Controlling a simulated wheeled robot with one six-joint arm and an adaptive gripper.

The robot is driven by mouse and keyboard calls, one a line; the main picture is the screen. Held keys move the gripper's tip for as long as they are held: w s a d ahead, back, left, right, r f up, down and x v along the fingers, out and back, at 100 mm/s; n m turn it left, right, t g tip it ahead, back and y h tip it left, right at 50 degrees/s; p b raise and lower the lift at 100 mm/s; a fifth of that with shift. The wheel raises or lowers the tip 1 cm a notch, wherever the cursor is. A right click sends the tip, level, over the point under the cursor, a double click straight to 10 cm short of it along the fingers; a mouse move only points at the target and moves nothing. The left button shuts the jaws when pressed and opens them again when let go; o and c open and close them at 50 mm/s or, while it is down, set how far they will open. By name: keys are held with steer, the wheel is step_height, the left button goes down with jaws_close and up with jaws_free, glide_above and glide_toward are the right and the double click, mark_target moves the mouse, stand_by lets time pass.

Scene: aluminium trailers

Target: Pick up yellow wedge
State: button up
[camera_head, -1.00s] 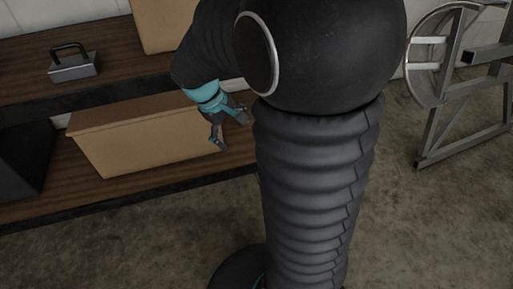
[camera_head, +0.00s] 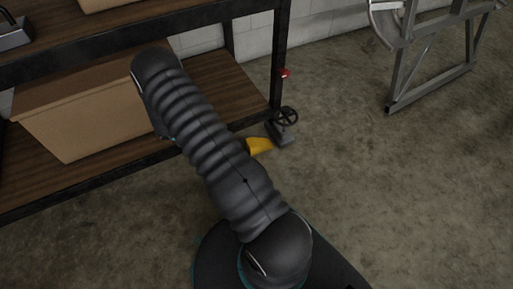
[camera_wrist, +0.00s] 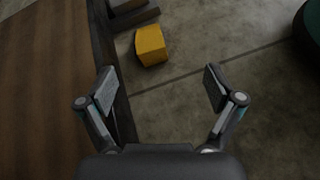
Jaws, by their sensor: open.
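The yellow wedge (camera_head: 260,146) lies on the concrete floor by the front right corner of the shelf, partly behind my arm in the head view. In the wrist view the yellow wedge (camera_wrist: 151,45) lies on the floor beside the dark shelf edge, ahead of the fingertips and slightly left of their middle. My gripper (camera_wrist: 160,90) is open and empty, its two fingers spread apart, and does not touch the wedge. In the head view my gripper is hidden behind my arm.
A dark metal valve with a round handwheel (camera_head: 285,118) stands right beside the wedge. The shelf's wooden lower board (camera_wrist: 40,80) and its dark edge run along the left of the gripper. A cardboard box (camera_head: 90,110) sits on that board. Open floor (camera_head: 400,190) lies to the right.

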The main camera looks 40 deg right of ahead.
steer(key=n+h, duration=0.1)
steer(key=n, duration=0.1)
glide_toward(248, 144)
steer(key=shift+s+a+f+b, duration=0.2)
steer(key=shift+s+a, duration=0.1)
steer(key=shift+s, duration=0.25)
steer(key=shift+s+a+f+b, duration=0.2)
steer(key=shift+s+a, duration=0.1)
steer(key=shift+s, duration=0.2)
steer(key=shift+w+d+f+n+t+h, duration=0.3)
steer(key=shift+w+d+n+h, duration=0.2)
steer(key=shift+w, duration=0.1)
steer(key=shift+w+d, duration=0.1)
steer(key=shift+d, duration=0.2)
steer(key=x, duration=0.8)
steer(key=shift+d+r+b, duration=0.1)
steer(key=shift+d+b, duration=0.1)
steer(key=shift+b, duration=0.15)
steer(key=shift+r+b+x, duration=0.2)
steer(key=shift+b+x, duration=0.1)
steer(key=shift+x, duration=2.2)
steer(key=shift+d, duration=0.1)
steer(key=c, duration=1.4)
